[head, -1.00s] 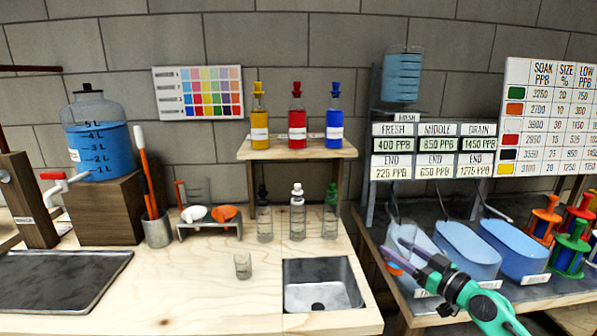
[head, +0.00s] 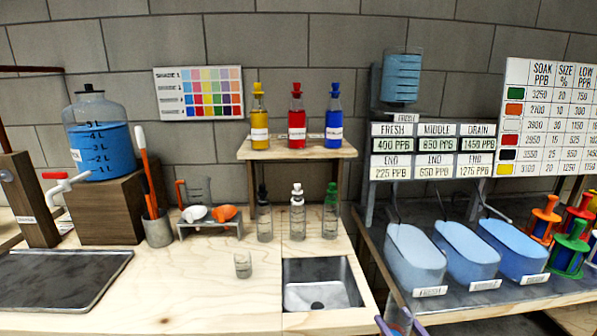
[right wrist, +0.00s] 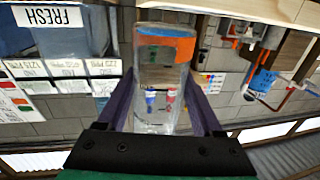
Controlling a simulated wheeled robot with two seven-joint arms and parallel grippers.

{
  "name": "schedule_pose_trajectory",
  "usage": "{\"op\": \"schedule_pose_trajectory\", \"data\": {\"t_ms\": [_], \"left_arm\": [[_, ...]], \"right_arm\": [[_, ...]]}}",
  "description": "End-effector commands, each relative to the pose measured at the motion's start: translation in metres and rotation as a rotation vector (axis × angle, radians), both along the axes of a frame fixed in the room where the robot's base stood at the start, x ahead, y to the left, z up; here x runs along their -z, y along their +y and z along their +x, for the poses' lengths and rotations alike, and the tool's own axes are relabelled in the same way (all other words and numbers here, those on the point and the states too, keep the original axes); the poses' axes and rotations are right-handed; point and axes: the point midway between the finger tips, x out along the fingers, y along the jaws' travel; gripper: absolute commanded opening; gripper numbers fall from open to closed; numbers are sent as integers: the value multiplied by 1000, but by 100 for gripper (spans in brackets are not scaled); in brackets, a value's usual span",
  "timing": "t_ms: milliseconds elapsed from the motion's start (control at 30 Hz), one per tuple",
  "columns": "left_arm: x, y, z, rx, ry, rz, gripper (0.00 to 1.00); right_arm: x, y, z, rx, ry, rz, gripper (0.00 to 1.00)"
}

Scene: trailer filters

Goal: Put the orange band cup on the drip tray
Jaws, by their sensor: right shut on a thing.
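The orange band cup (right wrist: 165,110) is clear with a wide orange band (right wrist: 165,47) near one end. My right gripper (right wrist: 160,88) is shut on it, one purple finger on each side. In the head view the cup (head: 397,316) and the purple fingertips (head: 400,327) show only at the bottom edge, in front of the blue tubs; the band cannot be made out there. A dark flat tray with a pale rim (head: 60,280), which looks like the drip tray, lies empty at the front left, below the jug's tap (head: 65,183). My left gripper is out of view.
A sink (head: 322,290) and a small clear cup (head: 242,265) lie between cup and tray. Blue tubs (head: 415,258) stand right. Clear bottles (head: 297,215), a holder with sticks (head: 157,229) and a small rack (head: 207,225) stand farther back. The front wooden counter is mostly clear.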

Motion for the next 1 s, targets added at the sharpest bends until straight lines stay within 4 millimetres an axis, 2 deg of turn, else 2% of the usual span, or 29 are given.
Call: {"op": "schedule_pose_trajectory", "data": {"t_ms": [33,200,500,1000], "left_arm": [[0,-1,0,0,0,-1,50],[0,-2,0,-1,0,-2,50],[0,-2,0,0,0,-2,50],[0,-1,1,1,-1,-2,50]], "right_arm": [[13,5,-16,34,9,11,9],[44,19,-62,132,8,3,9],[87,39,-124,263,7,-2,9],[80,33,-120,263,-35,-2,9]]}}
